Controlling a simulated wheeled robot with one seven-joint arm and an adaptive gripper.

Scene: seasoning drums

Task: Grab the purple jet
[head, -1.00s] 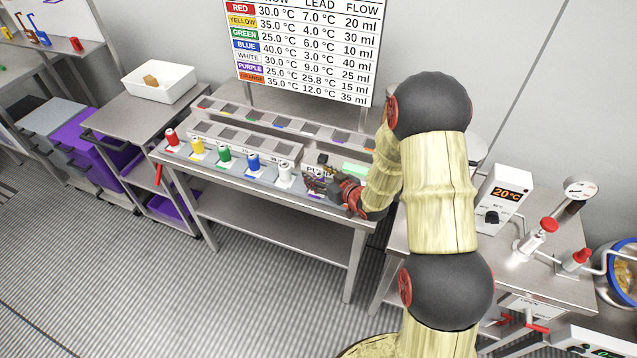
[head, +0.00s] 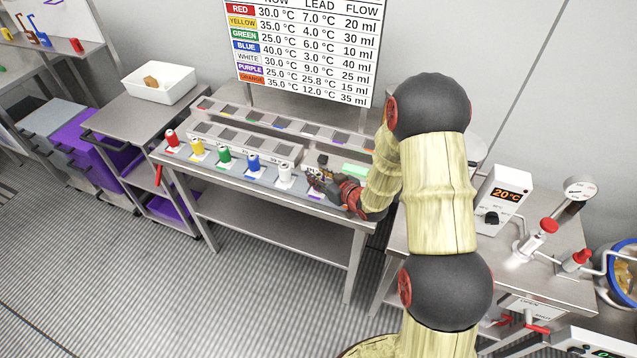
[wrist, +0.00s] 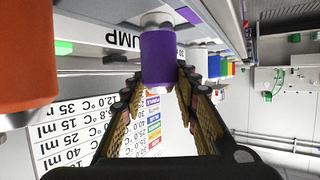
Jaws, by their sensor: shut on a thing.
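The purple jet (wrist: 160,55) is a small purple cylinder with a pale cap, at the centre of the wrist view. My gripper (wrist: 160,80) has one finger on each side of it and is shut on it. In the head view my gripper (head: 320,182) is at the right part of the jet row, just right of the white jet. There it hides the purple jet. I cannot tell whether the jet is still in its place or lifted.
Red (head: 171,137), yellow (head: 197,148), green (head: 224,156), blue (head: 253,163) and white (head: 285,173) jets stand in a row to the left. An orange jet (wrist: 25,55) is close beside the purple one. A white tray (head: 159,88) with a brown block stands on the left cart.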

